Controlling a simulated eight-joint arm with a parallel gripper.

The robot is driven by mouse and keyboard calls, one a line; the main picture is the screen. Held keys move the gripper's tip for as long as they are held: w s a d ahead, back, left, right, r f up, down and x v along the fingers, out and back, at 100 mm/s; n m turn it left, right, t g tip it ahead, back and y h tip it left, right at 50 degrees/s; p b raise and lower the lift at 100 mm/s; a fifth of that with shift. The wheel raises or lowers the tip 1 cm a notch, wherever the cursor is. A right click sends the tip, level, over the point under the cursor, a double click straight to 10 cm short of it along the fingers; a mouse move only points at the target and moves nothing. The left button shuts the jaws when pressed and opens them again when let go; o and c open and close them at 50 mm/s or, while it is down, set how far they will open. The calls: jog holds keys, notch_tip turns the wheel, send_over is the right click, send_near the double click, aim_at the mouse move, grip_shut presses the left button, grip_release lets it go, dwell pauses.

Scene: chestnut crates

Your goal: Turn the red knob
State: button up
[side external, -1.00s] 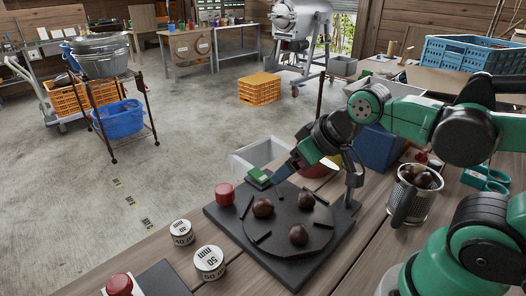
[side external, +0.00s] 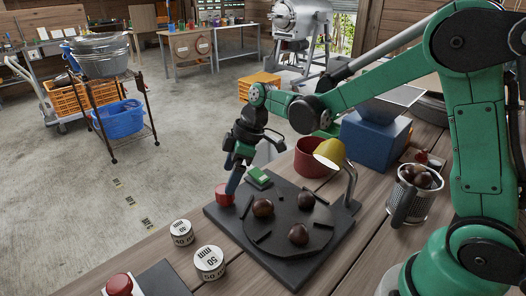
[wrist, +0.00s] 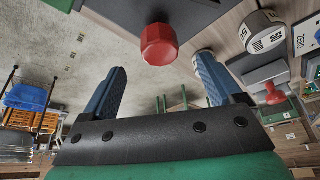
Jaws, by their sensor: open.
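The red knob (side external: 222,196) stands at the left corner of a dark base plate (side external: 282,268). My gripper (side external: 232,188) points down beside the knob, and a blue finger overlaps its right edge in the side view. In the wrist view the faceted red knob (wrist: 159,45) lies just past the fingertips, in line with the gap between them. My gripper (wrist: 160,68) is open with nothing between its two blue fingers. I cannot tell whether a finger touches the knob.
A dark disc (side external: 288,236) on the plate carries three brown balls and short bars. A green block (side external: 259,178) sits behind the knob. Two white round weights (side external: 209,262) and another red button (side external: 119,286) stand at front left.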

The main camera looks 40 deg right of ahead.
aim_at(225, 196)
jog(key=shift+x, duration=2.45)
jog(key=c, duration=1.3)
